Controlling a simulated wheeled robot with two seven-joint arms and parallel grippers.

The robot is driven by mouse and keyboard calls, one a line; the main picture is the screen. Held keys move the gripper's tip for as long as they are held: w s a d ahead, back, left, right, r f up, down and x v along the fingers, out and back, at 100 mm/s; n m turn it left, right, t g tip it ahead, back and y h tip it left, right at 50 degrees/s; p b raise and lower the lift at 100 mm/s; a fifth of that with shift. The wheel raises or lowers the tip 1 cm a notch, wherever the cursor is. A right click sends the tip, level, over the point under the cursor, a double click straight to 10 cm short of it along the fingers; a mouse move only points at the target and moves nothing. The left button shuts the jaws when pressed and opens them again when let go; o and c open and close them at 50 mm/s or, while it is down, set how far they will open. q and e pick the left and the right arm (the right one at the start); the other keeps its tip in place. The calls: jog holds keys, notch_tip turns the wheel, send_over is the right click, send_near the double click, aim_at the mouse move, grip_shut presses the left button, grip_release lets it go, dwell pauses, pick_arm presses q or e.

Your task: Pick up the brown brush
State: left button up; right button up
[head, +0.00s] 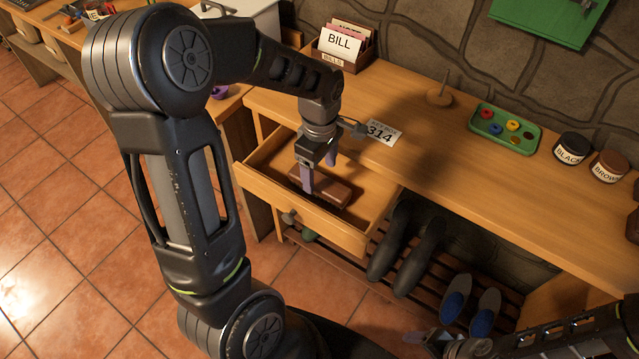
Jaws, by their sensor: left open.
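The brown brush (335,190) lies in the open drawer (346,236) of the wooden bench. Its brown back faces up, and part of it is hidden behind a finger. My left gripper (319,174) points down into the drawer, open, with one finger on the near side of the brush and the other towards its far side. I cannot tell whether the fingers touch it. My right gripper (432,338) is low at the bottom right, partly in shadow, and its jaws are not clear.
On the bench (415,130) are a BILL box (345,52), a 314 card (382,133), a spike (440,96), a green tray (505,131), a BLACK jar (572,149) and a BROWN jar (608,166).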

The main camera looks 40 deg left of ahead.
aim_at(320, 181)
pick_arm(q)
notch_tip(320, 181, down, 4)
jog(key=shift+f, duration=0.15)
dwell(0.6)
grip_shut()
dwell(0.6)
notch_tip(320, 181, up, 10)
jog(key=shift+r, duration=0.1)
dwell(0.4)
jog(key=shift+s, duration=0.1)
dwell(0.7)
